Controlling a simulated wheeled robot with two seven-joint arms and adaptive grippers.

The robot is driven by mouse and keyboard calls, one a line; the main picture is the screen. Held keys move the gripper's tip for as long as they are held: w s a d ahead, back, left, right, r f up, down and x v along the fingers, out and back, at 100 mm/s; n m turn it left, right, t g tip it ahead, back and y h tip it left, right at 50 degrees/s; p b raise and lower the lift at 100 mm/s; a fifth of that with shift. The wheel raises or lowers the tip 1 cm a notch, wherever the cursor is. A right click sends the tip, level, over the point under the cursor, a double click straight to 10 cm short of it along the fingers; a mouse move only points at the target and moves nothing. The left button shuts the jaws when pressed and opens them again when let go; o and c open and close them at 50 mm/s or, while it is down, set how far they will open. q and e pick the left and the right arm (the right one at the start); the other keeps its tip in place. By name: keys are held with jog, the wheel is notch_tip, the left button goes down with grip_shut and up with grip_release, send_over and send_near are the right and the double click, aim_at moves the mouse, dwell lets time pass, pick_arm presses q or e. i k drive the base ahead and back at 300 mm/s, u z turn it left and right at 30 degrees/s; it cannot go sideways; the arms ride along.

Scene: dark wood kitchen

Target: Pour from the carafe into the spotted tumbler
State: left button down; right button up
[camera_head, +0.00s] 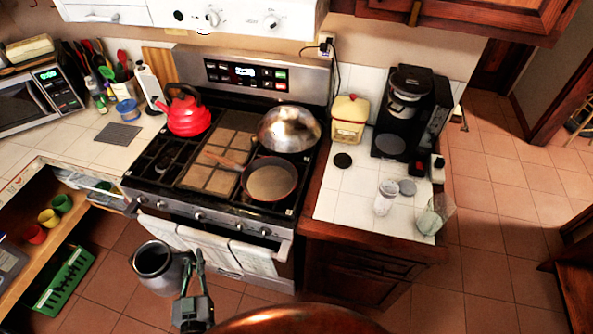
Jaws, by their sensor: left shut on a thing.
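A grey, round, wide-mouthed vessel (152,262), which I take to be the carafe, is held in front of the stove, over the floor. Its dark opening faces up and toward me. My left gripper (193,266) is at its right side and shut on it; the exact contact is hard to see. A small pale, patterned-looking glass (385,198), perhaps the spotted tumbler, stands on the white tiled counter right of the stove. A clear, greenish glass vessel (432,217) is near that counter's front right corner. The spots are too small to confirm. My right gripper is not in view.
A dark pan (270,182) and a steel domed lid (289,129) are on the stove, with a red kettle (188,112) at its left. A coffee maker (407,112) and yellow canister (349,118) stand behind the glasses. A round wooden top (300,321) fills the bottom edge.

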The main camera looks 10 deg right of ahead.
aim_at(388, 189)
jog(key=u, duration=0.25)
jog(key=k, duration=0.9)
jog(key=z, duration=1.15)
jog(key=i, duration=0.45)
jog(key=u, duration=0.05)
